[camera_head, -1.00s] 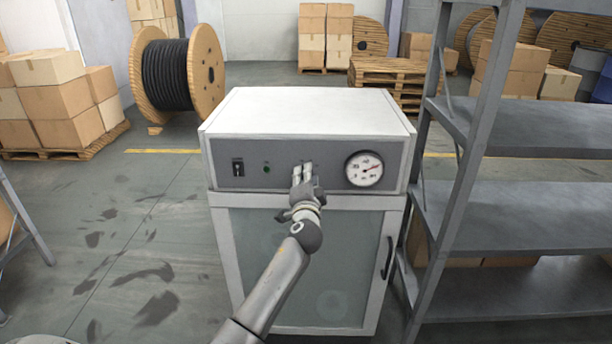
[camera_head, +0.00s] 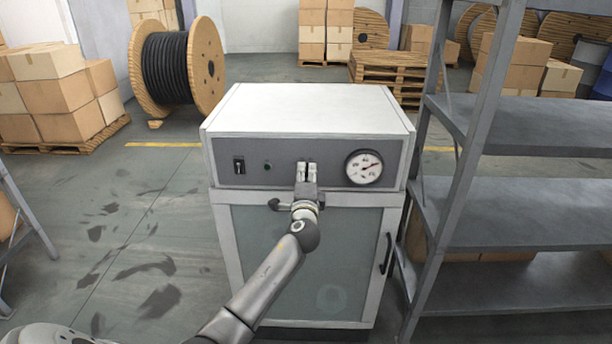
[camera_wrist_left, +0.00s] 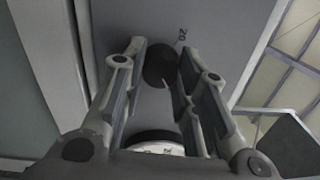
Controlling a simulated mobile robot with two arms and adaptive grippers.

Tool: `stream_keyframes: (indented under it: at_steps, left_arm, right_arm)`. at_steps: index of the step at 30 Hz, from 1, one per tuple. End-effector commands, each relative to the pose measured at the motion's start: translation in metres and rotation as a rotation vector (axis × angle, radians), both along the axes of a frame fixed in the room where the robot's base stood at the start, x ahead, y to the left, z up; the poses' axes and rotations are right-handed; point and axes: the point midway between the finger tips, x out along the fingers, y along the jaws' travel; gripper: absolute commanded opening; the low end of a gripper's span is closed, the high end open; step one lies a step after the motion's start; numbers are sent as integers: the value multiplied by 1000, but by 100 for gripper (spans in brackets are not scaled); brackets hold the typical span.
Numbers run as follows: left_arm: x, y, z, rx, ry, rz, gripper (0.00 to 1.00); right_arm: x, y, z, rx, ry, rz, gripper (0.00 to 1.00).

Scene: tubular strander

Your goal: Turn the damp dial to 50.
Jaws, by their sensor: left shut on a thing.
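The damp dial is a small dark round knob (camera_wrist_left: 160,65) with a light pointer line; it shows in the left wrist view on the grey panel. A printed "20" (camera_wrist_left: 182,36) stands beside it, and the pointer line is turned away from that number. My left gripper (camera_head: 307,172) is at the middle of the cabinet's control panel and hides the dial in the head view. In the left wrist view its fingers (camera_wrist_left: 162,78) lie on both sides of the knob and are shut on it. My right gripper is not in view.
The panel also carries a black switch (camera_head: 239,165), a green lamp (camera_head: 267,166) and a round gauge (camera_head: 364,167) to the right of the gripper. A grey metal shelf (camera_head: 520,195) stands close on the right.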

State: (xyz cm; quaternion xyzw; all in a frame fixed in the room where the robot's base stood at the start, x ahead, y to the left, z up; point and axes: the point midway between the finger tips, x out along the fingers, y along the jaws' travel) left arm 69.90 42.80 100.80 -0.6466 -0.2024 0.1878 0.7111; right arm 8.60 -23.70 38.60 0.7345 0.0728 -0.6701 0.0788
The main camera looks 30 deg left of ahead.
Motion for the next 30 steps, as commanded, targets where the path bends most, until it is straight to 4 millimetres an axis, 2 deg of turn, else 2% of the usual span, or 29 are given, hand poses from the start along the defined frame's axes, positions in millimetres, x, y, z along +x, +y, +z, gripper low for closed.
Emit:
stream_keyframes:
  at_steps: [8,9,14,25,30]
  left_arm:
    - [0,-1,-2,-2,3,-3,4]
    - [0,-1,-2,-2,3,-3,30]
    - [0,-1,-2,-2,1,-2,51]
    - [-2,-2,-1,-1,0,-1,51]
    - [-16,-11,-3,-4,0,-3,51]
  right_arm:
    - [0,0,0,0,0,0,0]
    - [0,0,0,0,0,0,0]
    - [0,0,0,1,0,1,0]
    - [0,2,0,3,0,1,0]
    - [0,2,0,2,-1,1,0]
